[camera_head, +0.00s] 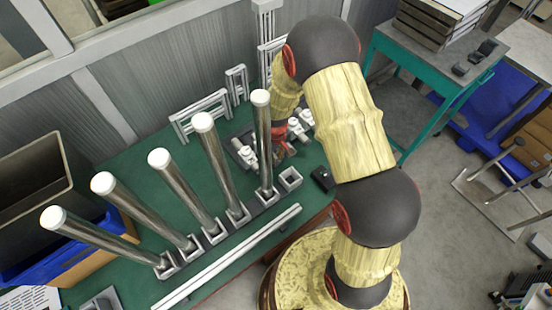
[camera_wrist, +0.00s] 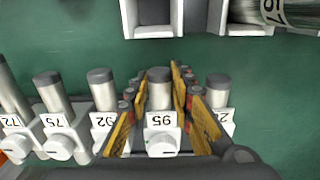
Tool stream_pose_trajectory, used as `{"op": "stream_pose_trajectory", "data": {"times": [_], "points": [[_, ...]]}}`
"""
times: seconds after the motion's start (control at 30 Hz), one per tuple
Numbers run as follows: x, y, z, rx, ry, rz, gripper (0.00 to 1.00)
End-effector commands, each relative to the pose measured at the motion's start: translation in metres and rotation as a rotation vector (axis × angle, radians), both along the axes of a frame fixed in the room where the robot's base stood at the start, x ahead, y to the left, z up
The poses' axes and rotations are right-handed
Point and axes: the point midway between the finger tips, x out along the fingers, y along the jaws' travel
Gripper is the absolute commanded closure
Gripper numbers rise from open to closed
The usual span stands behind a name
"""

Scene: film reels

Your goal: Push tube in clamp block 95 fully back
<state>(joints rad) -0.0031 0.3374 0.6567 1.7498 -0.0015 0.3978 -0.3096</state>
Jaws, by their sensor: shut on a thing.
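Clamp block 95 (camera_wrist: 162,138) is white and shows its label upside down in the wrist view. A short metal tube (camera_wrist: 160,92) with a dark grey cap stands out of its far side. My gripper (camera_wrist: 160,84) has its orange-brown fingers on both sides of this tube and is shut on it. The tube's lower part shows between the fingers; its inner end is hidden in the block. In the head view my gripper (camera_head: 284,147) is low over the green table, partly hidden by my arm.
Several similar clamp blocks with capped tubes (camera_wrist: 47,88) stand close on both sides, one (camera_wrist: 218,90) just right. White square sockets (camera_wrist: 152,18) lie beyond bare green table. In the head view tall metal tubes (camera_head: 210,165) with white ends stand left of my arm.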

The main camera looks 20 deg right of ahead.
Motion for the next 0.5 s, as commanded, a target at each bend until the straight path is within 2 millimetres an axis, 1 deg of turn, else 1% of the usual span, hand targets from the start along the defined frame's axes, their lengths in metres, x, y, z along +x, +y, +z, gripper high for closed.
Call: {"op": "stream_pose_trajectory", "data": {"times": [0.03,0.13,0.5], "points": [[0.0002,-0.0002,0.0001,0.000,0.000,0.000,0.94],[0.0003,-0.0001,0.0001,0.000,0.000,0.000,1.00],[0.0003,-0.0002,0.0002,0.000,-0.001,0.000,1.00]]}}
